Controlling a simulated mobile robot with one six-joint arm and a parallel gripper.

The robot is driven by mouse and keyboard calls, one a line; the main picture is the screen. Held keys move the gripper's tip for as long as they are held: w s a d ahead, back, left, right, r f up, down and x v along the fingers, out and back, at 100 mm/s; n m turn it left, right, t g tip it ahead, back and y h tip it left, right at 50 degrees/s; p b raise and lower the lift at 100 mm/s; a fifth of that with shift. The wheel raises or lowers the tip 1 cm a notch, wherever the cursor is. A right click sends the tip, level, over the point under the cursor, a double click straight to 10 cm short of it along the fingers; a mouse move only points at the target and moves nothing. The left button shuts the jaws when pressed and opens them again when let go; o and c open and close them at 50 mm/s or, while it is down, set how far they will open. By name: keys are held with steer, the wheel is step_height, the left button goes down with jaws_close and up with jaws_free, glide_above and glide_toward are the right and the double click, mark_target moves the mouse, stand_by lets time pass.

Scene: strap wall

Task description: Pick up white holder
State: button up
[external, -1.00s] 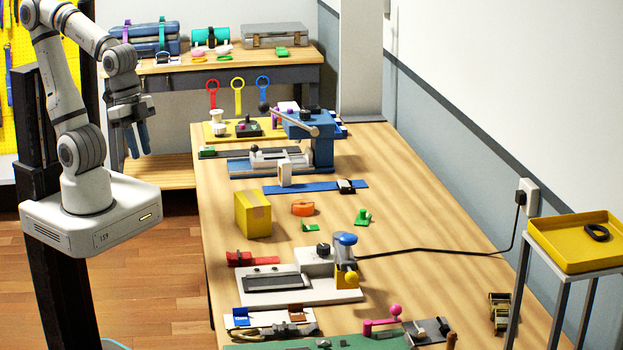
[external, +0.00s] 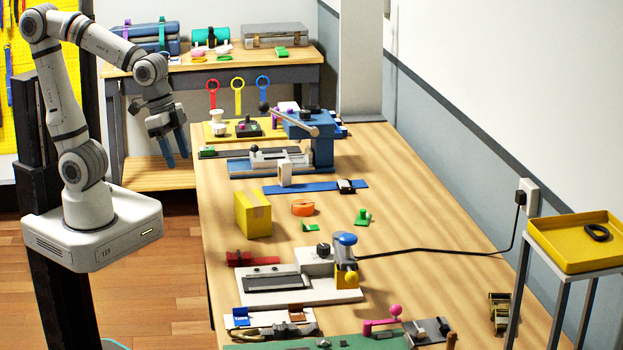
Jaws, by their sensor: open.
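My gripper (external: 176,153) is open and empty, its two blue fingers pointing down, left of the long table's far end. No single thing is plainly the white holder. A small white upright block (external: 285,174) stands by the blue strap, in front of the blue machine. A white spool-like piece (external: 217,122) stands on the yellow plate farther back. My gripper is left of both and touches neither.
The blue machine (external: 311,130) with a lever stands at the table's far end. A yellow box (external: 253,214) and an orange roll (external: 303,208) are nearer. A black cable (external: 440,250) crosses the table. The table's right middle is mostly clear.

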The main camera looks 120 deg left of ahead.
mark_target(285, 161)
steer(key=s+a+f+n+y+b, duration=0.1)
steer(key=s+a+f+n+b, duration=0.2)
steer(key=a, duration=0.8)
steer(key=s+a+f+n+y+b, duration=0.1)
steer(key=a+f+n+b, duration=0.25)
steer(key=a+f, duration=0.45)
steer(key=s+a+f+n+y+b, duration=0.15)
steer(key=a+b, duration=0.25)
steer(key=a, duration=0.9)
steer(key=shift+n+g+h, duration=0.25)
steer(key=shift+n+g, duration=0.05)
steer(key=shift+g, duration=0.1)
steer(key=w+a, duration=0.1)
steer(key=a, duration=0.2)
steer(key=w+a, duration=0.2)
steer(key=a, duration=0.1)
steer(key=w+a, duration=0.2)
steer(key=a, duration=0.1)
steer(key=shift+f+p, duration=0.15)
steer(key=shift+p, duration=0.25)
steer(key=x, duration=0.5)
steer(key=shift+w+a, duration=0.15)
steer(key=shift+c, duration=0.2)
steer(key=c, duration=1.1)
